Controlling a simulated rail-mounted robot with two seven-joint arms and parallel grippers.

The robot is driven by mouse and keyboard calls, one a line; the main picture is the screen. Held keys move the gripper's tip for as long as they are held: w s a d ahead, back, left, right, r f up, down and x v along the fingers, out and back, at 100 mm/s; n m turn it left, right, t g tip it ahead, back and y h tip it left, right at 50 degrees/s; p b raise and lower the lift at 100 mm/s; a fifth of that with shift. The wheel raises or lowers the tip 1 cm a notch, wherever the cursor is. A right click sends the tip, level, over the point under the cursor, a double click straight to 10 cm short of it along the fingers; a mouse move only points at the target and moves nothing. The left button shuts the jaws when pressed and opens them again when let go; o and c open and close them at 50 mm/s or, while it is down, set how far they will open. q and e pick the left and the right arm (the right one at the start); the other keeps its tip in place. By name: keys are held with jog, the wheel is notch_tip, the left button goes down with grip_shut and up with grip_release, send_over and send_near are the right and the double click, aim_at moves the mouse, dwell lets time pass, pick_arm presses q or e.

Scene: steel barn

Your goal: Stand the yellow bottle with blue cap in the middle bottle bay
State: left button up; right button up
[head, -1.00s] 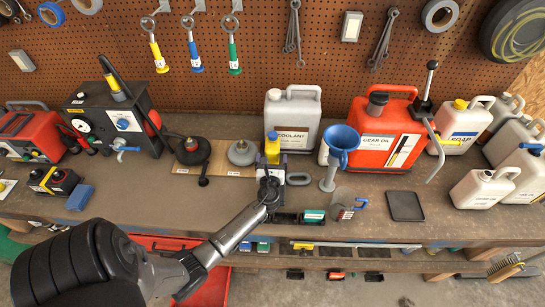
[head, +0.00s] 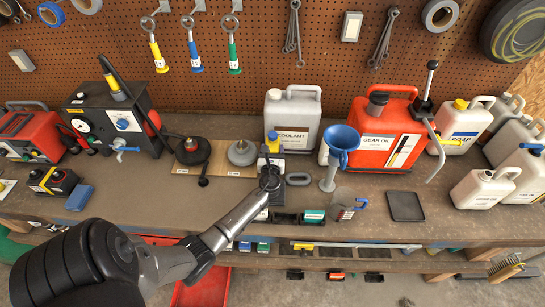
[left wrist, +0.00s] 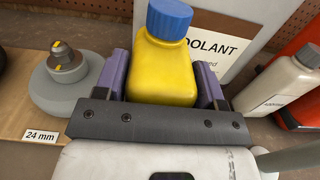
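The yellow bottle with blue cap (head: 273,146) stands upright on the bench in front of the coolant jug. In the left wrist view the bottle (left wrist: 163,72) fills the space between two purple fingers. My left gripper (head: 270,164) is at the bottle from the front, one finger on each side, its palm close to the bottle's near face. I see no clear gap at either finger, but cannot tell whether they press on it. The bottle's lower part is hidden by the gripper. My right gripper is not in view. I cannot make out the middle bottle bay clearly.
The coolant jug (head: 293,117) stands right behind the bottle. A blue funnel (head: 341,139) and a metal jug (head: 344,206) stand to the right. A grey round-based part (head: 242,152) is to the left. Small bins (head: 313,216) line the bench's front edge.

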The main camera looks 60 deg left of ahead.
pick_arm(q)
grip_shut()
jog(key=shift+r, duration=0.15)
dwell(0.4)
jog(key=shift+r, duration=0.1)
